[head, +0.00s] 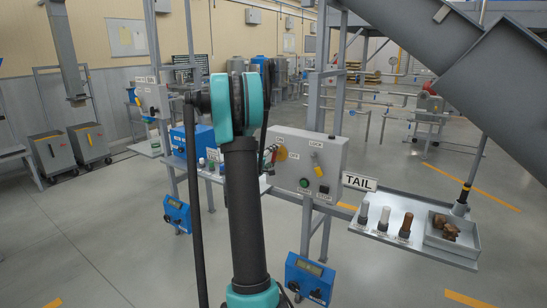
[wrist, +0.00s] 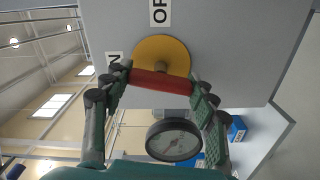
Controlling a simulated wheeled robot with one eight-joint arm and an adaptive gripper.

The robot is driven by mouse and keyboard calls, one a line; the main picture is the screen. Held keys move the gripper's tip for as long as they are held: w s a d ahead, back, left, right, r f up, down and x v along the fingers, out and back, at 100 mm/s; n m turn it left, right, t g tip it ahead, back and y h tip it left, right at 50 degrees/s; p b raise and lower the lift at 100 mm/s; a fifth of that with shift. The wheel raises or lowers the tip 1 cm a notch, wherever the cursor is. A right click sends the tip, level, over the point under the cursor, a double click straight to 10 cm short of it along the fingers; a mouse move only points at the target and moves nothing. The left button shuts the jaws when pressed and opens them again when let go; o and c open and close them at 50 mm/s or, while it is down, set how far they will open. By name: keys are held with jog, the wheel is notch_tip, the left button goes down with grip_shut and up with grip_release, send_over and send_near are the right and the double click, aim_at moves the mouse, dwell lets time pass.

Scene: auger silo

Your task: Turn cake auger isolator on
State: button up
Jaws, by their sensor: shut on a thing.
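A grey control box (head: 318,165) carries a yellow disc isolator (head: 282,153) with a red handle; the lettering in the head view is too small to read surely. In the wrist view the yellow disc (wrist: 160,58) has the red handle (wrist: 162,82) lying almost level across it. An OFF label (wrist: 160,12), partly cut off, is above the disc. A partly hidden label ending in N (wrist: 115,65) is at the handle's left end. My gripper (wrist: 161,82) is shut on the handle, one finger at each end. In the head view my arm hides part of the box's left side.
A TAIL sign (head: 360,182) and a tray with several sample bottles (head: 384,222) stand right of the box. A round gauge (wrist: 173,140) shows below the handle in the wrist view. A grey auger trough (head: 455,70) slants overhead at right.

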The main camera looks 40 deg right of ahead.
jog(key=shift+n, duration=1.2)
jog(key=o, duration=1.2)
jog(key=shift+c, duration=0.2)
jog(key=v, duration=1.2)
jog(key=shift+w+f, duration=0.1)
